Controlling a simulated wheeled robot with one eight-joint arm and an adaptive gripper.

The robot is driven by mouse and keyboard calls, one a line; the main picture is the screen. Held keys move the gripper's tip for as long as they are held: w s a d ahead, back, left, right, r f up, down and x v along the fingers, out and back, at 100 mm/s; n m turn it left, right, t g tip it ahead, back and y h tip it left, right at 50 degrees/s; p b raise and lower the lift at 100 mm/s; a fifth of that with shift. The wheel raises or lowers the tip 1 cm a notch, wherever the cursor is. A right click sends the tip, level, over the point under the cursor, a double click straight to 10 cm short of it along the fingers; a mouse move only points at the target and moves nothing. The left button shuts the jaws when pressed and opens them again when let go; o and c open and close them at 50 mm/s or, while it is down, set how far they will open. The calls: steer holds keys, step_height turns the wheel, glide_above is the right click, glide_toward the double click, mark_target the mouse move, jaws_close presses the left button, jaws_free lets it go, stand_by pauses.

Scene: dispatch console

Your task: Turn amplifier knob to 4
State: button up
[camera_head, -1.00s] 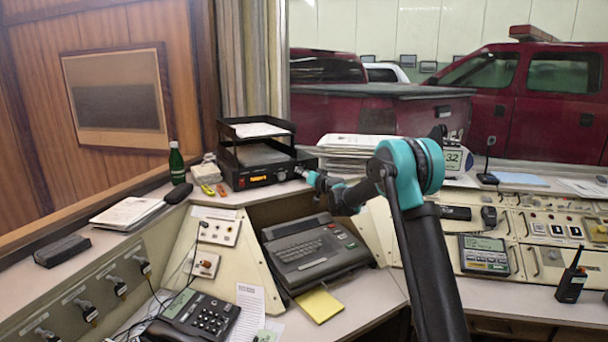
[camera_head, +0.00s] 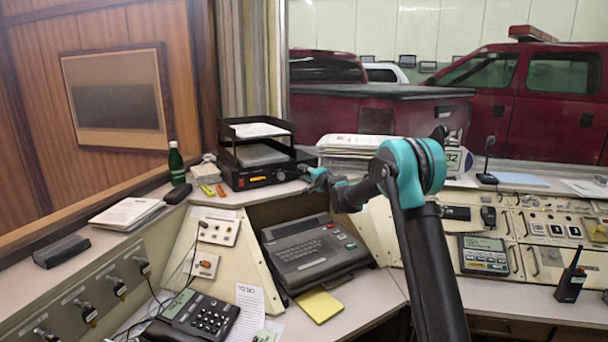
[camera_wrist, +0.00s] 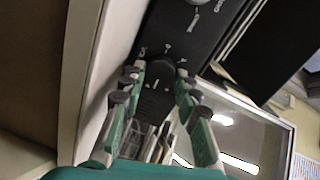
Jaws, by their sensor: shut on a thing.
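The amplifier (camera_head: 240,181) is a black unit with a small orange display, under the black paper tray at the back left of the console. My gripper (camera_head: 304,170) is at the right end of its front panel. In the wrist view my gripper (camera_wrist: 160,78) has its green fingers with dark pads on either side of a dark round knob (camera_wrist: 158,76), shut on it. The knob carries a light pointer line, and small light marks surround it on the panel. The marks are too small to read. A second, silver knob (camera_wrist: 196,3) shows further up the panel.
A green bottle (camera_head: 176,163) and small yellow and orange items (camera_head: 213,190) stand left of the amplifier. A stack of papers (camera_head: 350,147) lies to its right. A grey typewriter-like machine (camera_head: 312,252) sits below my arm.

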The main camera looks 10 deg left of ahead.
steer(key=shift+m, duration=1.1)
steer(key=o, duration=1.2)
steer(key=shift+d, duration=0.1)
steer(key=shift+c, duration=0.2)
